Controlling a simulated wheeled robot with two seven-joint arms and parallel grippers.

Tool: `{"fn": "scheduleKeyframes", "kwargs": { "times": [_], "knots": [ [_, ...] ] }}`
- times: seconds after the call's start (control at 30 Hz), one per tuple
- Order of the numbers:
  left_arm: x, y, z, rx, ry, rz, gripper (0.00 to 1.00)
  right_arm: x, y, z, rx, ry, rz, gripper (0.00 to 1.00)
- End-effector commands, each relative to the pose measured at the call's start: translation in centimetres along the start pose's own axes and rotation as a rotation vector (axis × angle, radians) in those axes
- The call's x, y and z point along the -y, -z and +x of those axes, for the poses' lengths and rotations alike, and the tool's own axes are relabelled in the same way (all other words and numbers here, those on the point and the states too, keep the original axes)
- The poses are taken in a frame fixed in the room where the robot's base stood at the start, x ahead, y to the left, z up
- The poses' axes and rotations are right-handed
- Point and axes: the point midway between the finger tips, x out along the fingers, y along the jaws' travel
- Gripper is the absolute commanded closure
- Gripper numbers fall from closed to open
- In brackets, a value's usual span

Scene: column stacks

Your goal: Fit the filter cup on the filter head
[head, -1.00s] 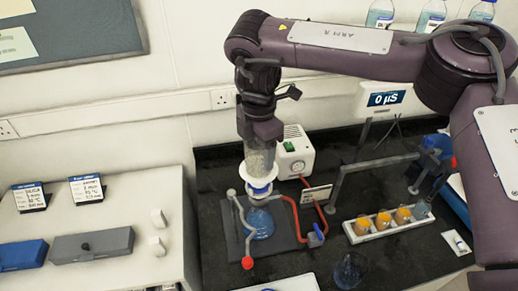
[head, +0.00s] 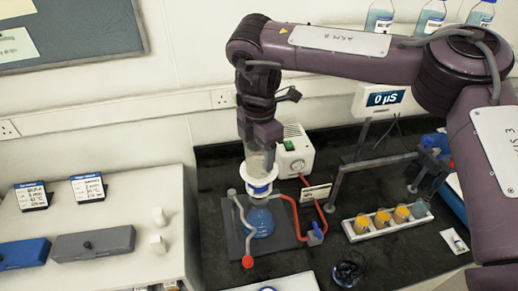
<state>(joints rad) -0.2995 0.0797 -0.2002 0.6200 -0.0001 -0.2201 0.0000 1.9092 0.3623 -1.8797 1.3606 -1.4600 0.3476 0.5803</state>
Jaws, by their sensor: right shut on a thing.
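The filter cup (head: 260,163) is a clear cylinder with a white lower rim and a blue band. My right gripper (head: 259,145) points straight down and is shut on the cup's upper part. The filter head sits under the cup, over a blue-tinted flask (head: 261,221); the cup's rim hides most of it. The cup is upright above the flask's neck; I cannot tell whether it touches the head. A grey clamp (head: 235,199) with a red knob (head: 247,261) stands beside it. My left gripper is not in view.
Red tubing (head: 292,208) runs from the flask to a white pump box (head: 295,153). A glass beaker (head: 349,269) is at the front. A white counter (head: 100,215) lies left.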

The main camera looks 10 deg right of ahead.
Motion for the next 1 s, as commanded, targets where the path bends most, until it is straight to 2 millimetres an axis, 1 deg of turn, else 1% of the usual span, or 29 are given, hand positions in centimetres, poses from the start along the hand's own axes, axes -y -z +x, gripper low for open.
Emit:
{"fn": "scheduleKeyframes", "kwargs": {
  "times": [0.47,1.0],
  "knots": [
    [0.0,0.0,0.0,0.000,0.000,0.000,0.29,0.0,0.0,0.1,0.000,-0.001,0.000,0.64],
    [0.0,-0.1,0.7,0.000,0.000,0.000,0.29,0.0,0.0,1.3,-0.001,-0.001,0.000,0.64]
  ]
}}
